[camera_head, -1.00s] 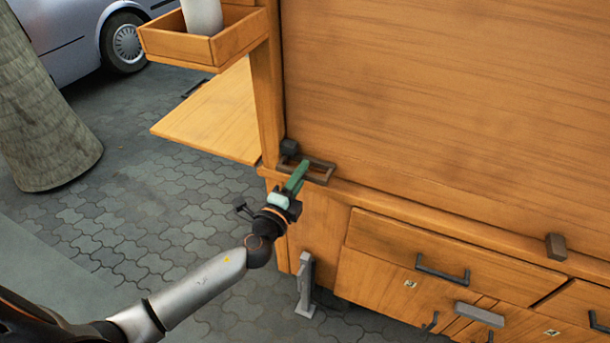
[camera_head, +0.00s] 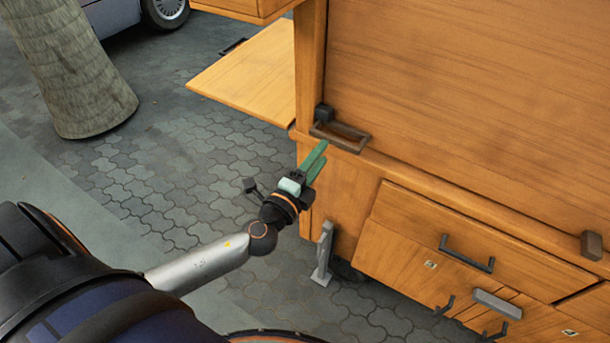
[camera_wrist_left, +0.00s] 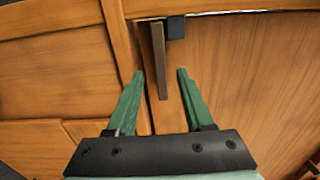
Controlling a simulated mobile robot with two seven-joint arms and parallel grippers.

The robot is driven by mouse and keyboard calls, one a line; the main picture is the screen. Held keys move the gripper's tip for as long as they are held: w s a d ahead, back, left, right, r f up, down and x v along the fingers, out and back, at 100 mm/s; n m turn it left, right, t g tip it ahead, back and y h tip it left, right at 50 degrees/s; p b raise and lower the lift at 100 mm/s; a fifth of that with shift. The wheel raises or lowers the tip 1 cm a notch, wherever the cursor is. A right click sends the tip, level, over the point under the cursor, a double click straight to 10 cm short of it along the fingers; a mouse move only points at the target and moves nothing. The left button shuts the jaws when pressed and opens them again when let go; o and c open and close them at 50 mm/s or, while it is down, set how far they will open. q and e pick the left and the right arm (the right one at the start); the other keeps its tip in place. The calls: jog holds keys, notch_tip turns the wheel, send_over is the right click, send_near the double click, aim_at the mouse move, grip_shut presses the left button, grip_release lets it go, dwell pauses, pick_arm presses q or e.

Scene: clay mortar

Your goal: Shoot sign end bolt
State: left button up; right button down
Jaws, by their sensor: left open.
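The bolt (camera_head: 341,136) is a dark rectangular loop handle with a dark block (camera_head: 324,112) at its left end, at the lower left corner of the big wooden sign panel (camera_head: 470,110). My left gripper (camera_head: 318,155) has green fingers and is just below and in front of the bolt, apart from it. In the left wrist view the gripper (camera_wrist_left: 160,75) is open and empty. There the bolt's dark bar (camera_wrist_left: 158,60) lies ahead, between the lines of the two fingers, with the dark block (camera_wrist_left: 175,27) beside its far end. My right gripper is not in view.
Below the panel are drawers with dark handles (camera_head: 466,254) and a grey support leg (camera_head: 323,254). A small dark block (camera_head: 592,245) sits on the ledge at right. A wooden shelf (camera_head: 250,77) juts out left. A tree trunk (camera_head: 75,65) stands on the paving; open paving lies left of the cart.

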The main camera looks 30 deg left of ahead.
pick_arm(q)
jog(key=s+b, duration=0.1)
jog(key=s, duration=0.5)
jog(key=shift+a, duration=0.15)
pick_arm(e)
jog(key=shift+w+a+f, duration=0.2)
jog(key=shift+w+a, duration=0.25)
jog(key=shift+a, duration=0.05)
pick_arm(q)
jog(key=s+d+f+n+g+h+p, duration=0.1)
jog(key=s+d+f+n+g+p, duration=0.1)
jog(key=s+f+n+g+p, duration=0.2)
jog(key=s+d+f+n+g+p, duration=0.3)
jog(key=s+f+n, duration=0.6)
jog(key=n, duration=0.3)
jog(key=shift+s+f+g+h+p, duration=0.35)
jog(key=shift+g+p, duration=0.25)
jog(key=shift+g, duration=0.3)
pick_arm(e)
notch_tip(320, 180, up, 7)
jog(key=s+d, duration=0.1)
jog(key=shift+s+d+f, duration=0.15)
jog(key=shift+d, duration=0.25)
pick_arm(q)
jog(key=shift+w+r, duration=0.1)
jog(key=shift+w, duration=0.05)
